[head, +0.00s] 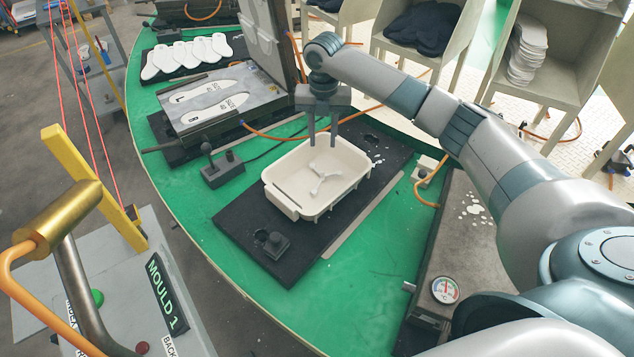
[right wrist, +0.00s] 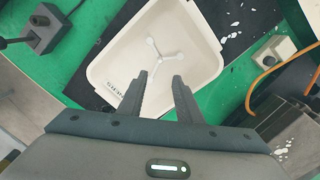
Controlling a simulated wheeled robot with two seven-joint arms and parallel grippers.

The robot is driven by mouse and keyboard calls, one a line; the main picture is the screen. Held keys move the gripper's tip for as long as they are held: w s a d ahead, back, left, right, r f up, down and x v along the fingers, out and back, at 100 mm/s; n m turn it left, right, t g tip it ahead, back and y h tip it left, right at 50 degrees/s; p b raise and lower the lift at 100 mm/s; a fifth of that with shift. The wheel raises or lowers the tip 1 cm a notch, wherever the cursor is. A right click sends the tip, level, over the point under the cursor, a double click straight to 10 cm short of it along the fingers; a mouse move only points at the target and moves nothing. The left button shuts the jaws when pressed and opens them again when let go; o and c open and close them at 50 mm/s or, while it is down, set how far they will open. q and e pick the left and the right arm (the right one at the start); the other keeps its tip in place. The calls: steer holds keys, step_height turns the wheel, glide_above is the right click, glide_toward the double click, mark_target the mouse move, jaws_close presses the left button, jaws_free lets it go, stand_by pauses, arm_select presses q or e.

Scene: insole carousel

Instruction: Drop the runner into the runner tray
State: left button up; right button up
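The runner (head: 322,174) is a small white three-armed piece lying on the floor of the runner tray. It also shows in the right wrist view (right wrist: 156,46), near the tray's far side. The runner tray (head: 290,207) is a cream, open, rectangular tub on a black mat; its wall shows in the right wrist view (right wrist: 97,72). My right gripper (head: 322,143) is above the tray's back part, pointing down. Its two fingers are apart with nothing between them, as the right wrist view (right wrist: 162,78) also shows. My left gripper is not in view.
An open mould (head: 215,105) with two insole shapes lies at the back left, beside a row of white insoles (head: 187,55). A small black control box (head: 222,168) stands left of the tray. Green table (head: 320,305) is clear in front.

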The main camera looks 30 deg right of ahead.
step_height(320, 180, up, 11)
steer(key=b, duration=0.2)
stand_by(1.0)
